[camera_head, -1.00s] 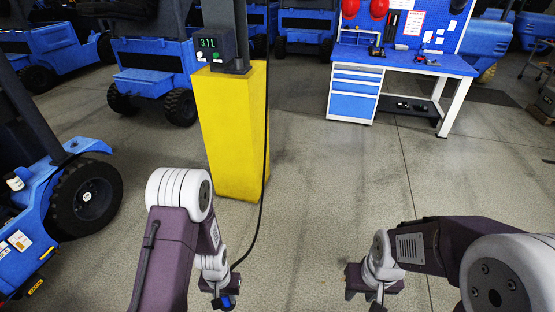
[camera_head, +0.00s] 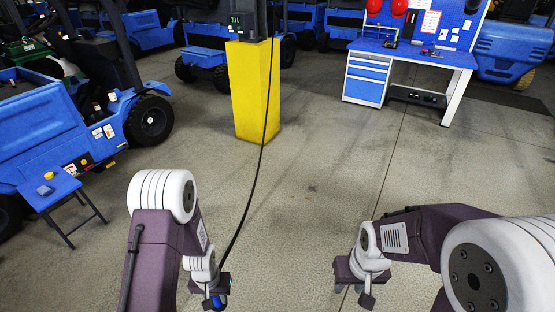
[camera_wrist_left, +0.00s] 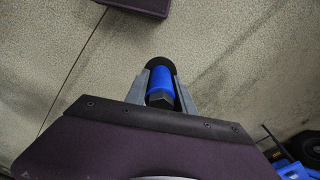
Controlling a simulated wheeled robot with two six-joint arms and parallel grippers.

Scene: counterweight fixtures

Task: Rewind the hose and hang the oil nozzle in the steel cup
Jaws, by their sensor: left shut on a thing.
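The oil nozzle shows as a blue grip with a dark end (camera_wrist_left: 161,80) in the left wrist view. My left gripper (camera_wrist_left: 160,94) is shut around it, with a finger on each side. In the head view my left gripper (camera_head: 214,301) is low in the picture, and the blue of the nozzle shows at its tip. The black hose (camera_head: 256,170) runs from the nozzle up past the yellow pillar (camera_head: 252,95). My right gripper (camera_head: 366,299) is at the lower right with nothing visible in it; its finger gap is unclear. I cannot make out the steel cup.
A small display (camera_head: 242,24) is on the post above the pillar. A blue vehicle (camera_head: 60,130) and a small blue stand (camera_head: 50,190) are at the left. A blue workbench (camera_head: 415,56) stands at the back right. The middle floor is clear.

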